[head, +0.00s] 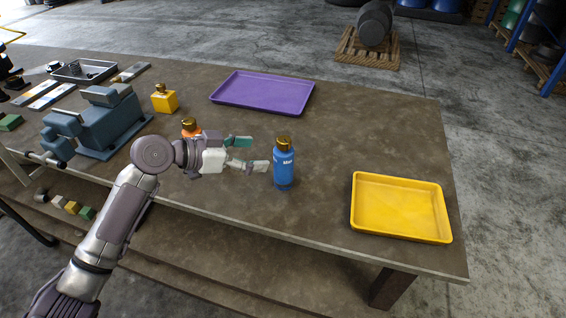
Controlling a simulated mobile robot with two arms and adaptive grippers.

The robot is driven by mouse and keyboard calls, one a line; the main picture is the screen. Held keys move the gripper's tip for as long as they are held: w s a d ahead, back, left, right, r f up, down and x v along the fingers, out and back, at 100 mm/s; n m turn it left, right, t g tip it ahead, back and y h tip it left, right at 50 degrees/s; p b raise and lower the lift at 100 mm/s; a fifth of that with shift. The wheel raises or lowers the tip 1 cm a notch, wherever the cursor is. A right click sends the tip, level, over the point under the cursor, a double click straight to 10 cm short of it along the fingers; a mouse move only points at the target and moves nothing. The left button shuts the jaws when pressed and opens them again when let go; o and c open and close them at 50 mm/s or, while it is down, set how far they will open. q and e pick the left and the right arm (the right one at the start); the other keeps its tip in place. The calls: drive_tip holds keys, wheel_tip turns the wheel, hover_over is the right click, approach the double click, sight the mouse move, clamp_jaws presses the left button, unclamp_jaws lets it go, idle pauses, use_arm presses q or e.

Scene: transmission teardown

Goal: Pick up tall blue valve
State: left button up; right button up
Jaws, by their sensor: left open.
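The tall blue valve (284,165) stands upright on the workbench, with a gold cap on top and white lettering on its side. My left gripper (259,154) is just to the left of it, fingers pointing right toward the valve. The gripper's fingers are apart and nothing shows between them. The lower fingertip appears very close to the valve; I cannot tell whether it touches. My right gripper is not in view.
An orange, gold-capped object (190,127) is partly hidden behind my left wrist. A yellow square bottle (164,99), a blue-grey vise (95,122), a purple tray (263,93) and a yellow tray (400,207) stand on the workbench (360,125). The bench is clear between the trays.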

sight(280, 151)
use_arm(q)
drive_tip(key=x, duration=0.3)
drive_tip(key=shift+d, duration=0.15)
drive_tip(key=p+x, duration=0.3)
drive_tip(key=x, duration=0.1)
drive_tip(key=shift+w+d+r, duration=0.1)
drive_tip(key=shift+w+d, duration=0.15)
drive_tip(key=shift+w, duration=0.05)
drive_tip(key=shift+w+d, duration=0.15)
drive_tip(key=shift+d, duration=0.15)
drive_tip(key=shift+f, duration=0.25)
drive_tip(key=shift+c, duration=0.2)
drive_tip(key=shift+a, duration=0.1)
drive_tip(key=c, duration=0.3)
clamp_jaws()
drive_tip(key=shift+r, duration=0.2)
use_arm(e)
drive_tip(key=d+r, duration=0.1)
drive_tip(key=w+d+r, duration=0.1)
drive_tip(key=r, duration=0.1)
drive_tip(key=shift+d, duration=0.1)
